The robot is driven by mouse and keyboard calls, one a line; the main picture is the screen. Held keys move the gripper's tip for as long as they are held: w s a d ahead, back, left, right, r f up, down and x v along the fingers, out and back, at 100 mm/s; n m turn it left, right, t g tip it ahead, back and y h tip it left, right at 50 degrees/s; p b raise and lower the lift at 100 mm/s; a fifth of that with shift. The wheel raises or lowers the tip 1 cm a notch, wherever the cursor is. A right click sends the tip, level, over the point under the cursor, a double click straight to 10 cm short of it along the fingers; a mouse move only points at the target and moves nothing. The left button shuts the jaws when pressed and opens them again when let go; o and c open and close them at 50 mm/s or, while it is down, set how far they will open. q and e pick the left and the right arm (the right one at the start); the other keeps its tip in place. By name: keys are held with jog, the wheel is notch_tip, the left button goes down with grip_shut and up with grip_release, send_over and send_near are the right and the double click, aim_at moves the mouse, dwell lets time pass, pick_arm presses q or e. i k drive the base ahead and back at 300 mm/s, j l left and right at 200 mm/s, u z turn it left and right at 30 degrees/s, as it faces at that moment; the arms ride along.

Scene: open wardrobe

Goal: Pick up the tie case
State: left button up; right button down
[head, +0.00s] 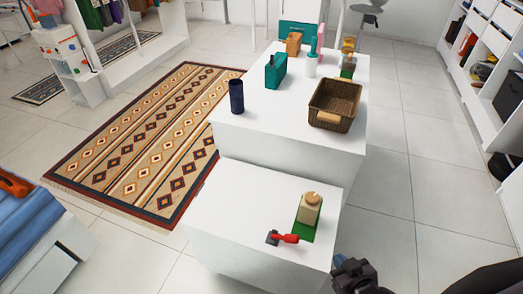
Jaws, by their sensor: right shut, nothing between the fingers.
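No object is clearly marked as the tie case. A dark blue upright cylinder (236,96) stands at the left edge of the higher white table and may be it; I cannot tell for sure. A teal box (275,71) stands behind it. My right gripper (352,268) is black, at the bottom right of the lower white block, apart from the things on the tables. It is shut and holds nothing. My left gripper is out of view.
The lower white block (240,215) bears a beige bottle (309,208) on a green base and a red-handled tool (285,238). A wicker basket (335,104) sits on the higher table (290,135). A patterned rug (150,140) lies left; tiled floor is clear at right.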

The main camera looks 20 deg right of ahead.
aim_at(307, 215)
jog(key=z, duration=0.95)
